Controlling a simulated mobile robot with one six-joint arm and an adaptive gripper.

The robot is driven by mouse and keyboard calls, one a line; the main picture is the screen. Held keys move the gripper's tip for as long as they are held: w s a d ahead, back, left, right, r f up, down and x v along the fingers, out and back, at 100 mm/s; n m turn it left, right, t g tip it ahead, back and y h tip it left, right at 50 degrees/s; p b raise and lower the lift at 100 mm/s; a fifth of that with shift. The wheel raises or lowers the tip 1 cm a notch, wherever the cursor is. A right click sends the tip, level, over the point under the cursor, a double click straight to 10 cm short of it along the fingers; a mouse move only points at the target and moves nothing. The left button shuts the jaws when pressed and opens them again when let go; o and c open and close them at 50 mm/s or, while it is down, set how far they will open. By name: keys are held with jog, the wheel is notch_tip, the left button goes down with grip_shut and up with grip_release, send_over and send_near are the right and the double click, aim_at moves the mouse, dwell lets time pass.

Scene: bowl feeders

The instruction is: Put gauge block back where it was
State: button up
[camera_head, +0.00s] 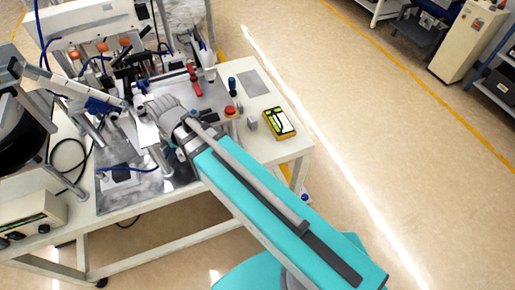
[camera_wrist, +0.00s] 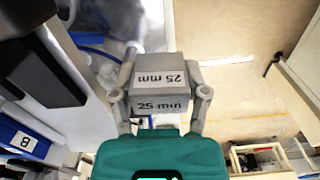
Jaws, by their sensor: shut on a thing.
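The gauge block (camera_wrist: 162,68) is a grey block marked "25 mm" on two faces, seen in the wrist view. My gripper (camera_wrist: 160,92) is shut on it, with one grey finger against each side. In the head view my arm reaches over the white workbench (camera_head: 290,146), and its end is above the metal plate area, near the bowl feeder equipment. The block is hard to make out there, and I cannot tell whether it touches anything below.
A small grey block (camera_head: 252,122) stands on the bench's right part, beside a yellow multimeter (camera_head: 279,123). A red button (camera_head: 230,111) and red-handled clamp (camera_head: 195,86) are close by. In the wrist view a blue part labelled B (camera_wrist: 25,141) lies at left.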

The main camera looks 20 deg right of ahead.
jog(key=shift+f+b, duration=2.4)
jog(key=shift+f, duration=0.55)
jog(key=shift+a, duration=0.1)
